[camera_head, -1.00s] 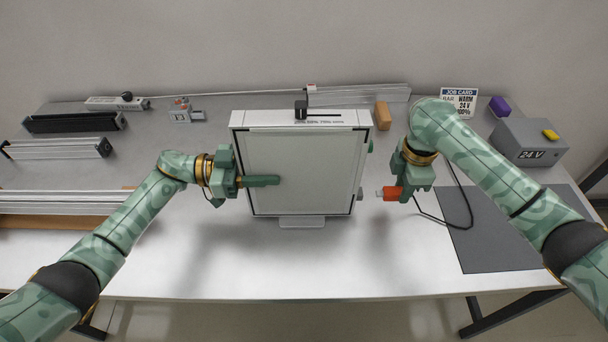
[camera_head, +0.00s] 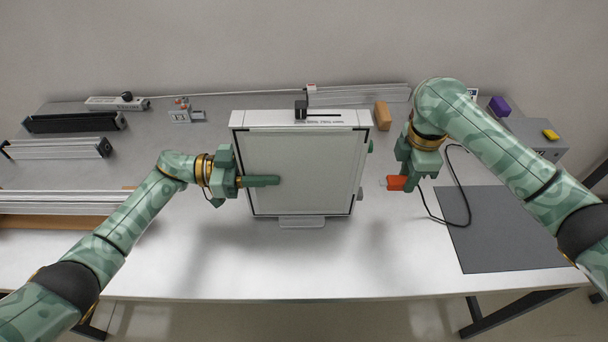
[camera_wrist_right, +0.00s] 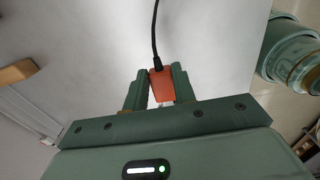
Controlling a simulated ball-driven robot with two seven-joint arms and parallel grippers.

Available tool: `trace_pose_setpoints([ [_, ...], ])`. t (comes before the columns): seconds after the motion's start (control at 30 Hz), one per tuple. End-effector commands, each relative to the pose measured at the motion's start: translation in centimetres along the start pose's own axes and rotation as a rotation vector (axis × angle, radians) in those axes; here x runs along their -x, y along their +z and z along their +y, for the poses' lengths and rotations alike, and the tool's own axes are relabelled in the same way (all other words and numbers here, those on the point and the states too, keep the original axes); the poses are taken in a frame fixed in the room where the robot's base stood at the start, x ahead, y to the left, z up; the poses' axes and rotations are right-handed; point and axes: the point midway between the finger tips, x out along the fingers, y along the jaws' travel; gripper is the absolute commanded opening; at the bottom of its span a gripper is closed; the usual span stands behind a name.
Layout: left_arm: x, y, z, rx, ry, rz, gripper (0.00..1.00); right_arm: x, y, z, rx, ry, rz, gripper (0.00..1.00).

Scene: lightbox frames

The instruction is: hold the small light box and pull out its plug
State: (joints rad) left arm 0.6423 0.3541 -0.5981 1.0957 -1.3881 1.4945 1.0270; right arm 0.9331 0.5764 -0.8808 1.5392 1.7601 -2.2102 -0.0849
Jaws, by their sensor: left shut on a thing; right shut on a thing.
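The small light box (camera_head: 303,172) stands upright in the middle of the table, with a white frame and a grey front panel. My left gripper (camera_head: 262,181) is shut on its left edge, one finger lying across the front panel. The orange plug (camera_head: 397,184) is to the right of the box, apart from it, with a clear gap. My right gripper (camera_head: 408,182) is shut on the plug and holds it above the table. In the right wrist view the plug (camera_wrist_right: 161,86) sits between the two fingers, its black cable (camera_wrist_right: 155,35) running away from it.
The black cable loops onto the grey mat (camera_head: 505,230) at right. A grey 24 V box (camera_head: 531,137) with a yellow block stands behind the mat. An orange-brown block (camera_head: 382,115) is behind the light box. Metal rails (camera_head: 60,148) lie at left. The front table strip is clear.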

Motion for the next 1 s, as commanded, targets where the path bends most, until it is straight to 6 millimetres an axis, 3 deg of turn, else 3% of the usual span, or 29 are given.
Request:
trace_pose_setpoints([
  [0.03,0.0,0.0,0.0,0.000,0.000,-0.001,0.43,0.0,0.0,0.0,0.000,0.000,0.000,0.00],
  [0.1,0.0,0.0,0.0,0.000,0.000,-0.001,0.62,0.0,0.0,0.0,0.000,0.000,0.000,0.00],
  [0.13,0.0,0.0,0.0,0.000,0.000,-0.001,0.65,0.0,0.0,0.0,0.000,0.000,0.000,0.00],
  [0.47,0.5,0.1,0.0,0.000,-0.001,-0.002,0.65,0.0,0.0,0.0,0.000,0.000,0.000,0.00],
  [1.0,10.9,0.1,-0.1,0.001,-0.001,-0.003,0.65,0.0,0.0,0.0,0.000,0.000,0.000,0.00],
])
